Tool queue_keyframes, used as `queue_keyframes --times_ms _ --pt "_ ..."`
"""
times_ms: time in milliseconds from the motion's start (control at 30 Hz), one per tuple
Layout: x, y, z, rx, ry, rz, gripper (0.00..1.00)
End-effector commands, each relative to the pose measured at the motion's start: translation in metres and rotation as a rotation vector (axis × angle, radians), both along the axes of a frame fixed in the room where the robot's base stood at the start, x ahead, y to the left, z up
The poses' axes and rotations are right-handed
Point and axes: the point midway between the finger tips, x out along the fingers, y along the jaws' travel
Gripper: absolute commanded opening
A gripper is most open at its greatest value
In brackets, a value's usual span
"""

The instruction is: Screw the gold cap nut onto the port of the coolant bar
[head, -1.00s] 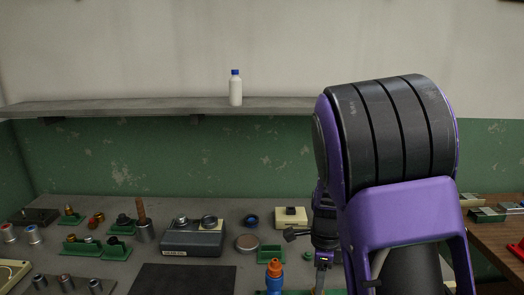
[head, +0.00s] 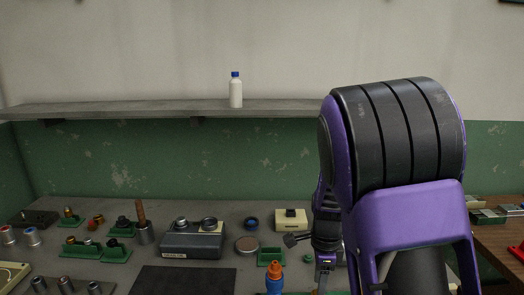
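My gripper (head: 325,263) hangs over the right part of the bench, small and partly hidden by my purple and black arm. I cannot see its fingertips clearly or anything held between them. A gold-coloured fitting (head: 68,211) stands on a green holder at the left of the bench, and a gold and red piece (head: 97,219) lies beside it. I cannot tell whether either is the gold cap nut. A low bar with several upright metal ports (head: 66,284) is at the front left; it may be the coolant bar.
A grey box with two round tops (head: 192,243) stands mid-bench, with a dark mat (head: 180,279) before it. A blue bottle with an orange top (head: 274,277) and a green tray (head: 270,257) are near my gripper. A shelf (head: 140,110) holds a white bottle (head: 236,93).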

Motion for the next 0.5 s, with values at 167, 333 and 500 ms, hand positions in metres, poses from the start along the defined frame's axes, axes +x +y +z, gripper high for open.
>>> queue_keyframes --times_ms 167,333,500 --pt "0.0003 -0.0006 -0.0006 0.001 -0.001 0.206 0.58" --pt "0.0003 -0.0002 -0.0004 0.000 -0.001 0.296 0.58" --pt "0.0003 -0.0007 -0.0012 0.000 -0.001 0.503 0.58"
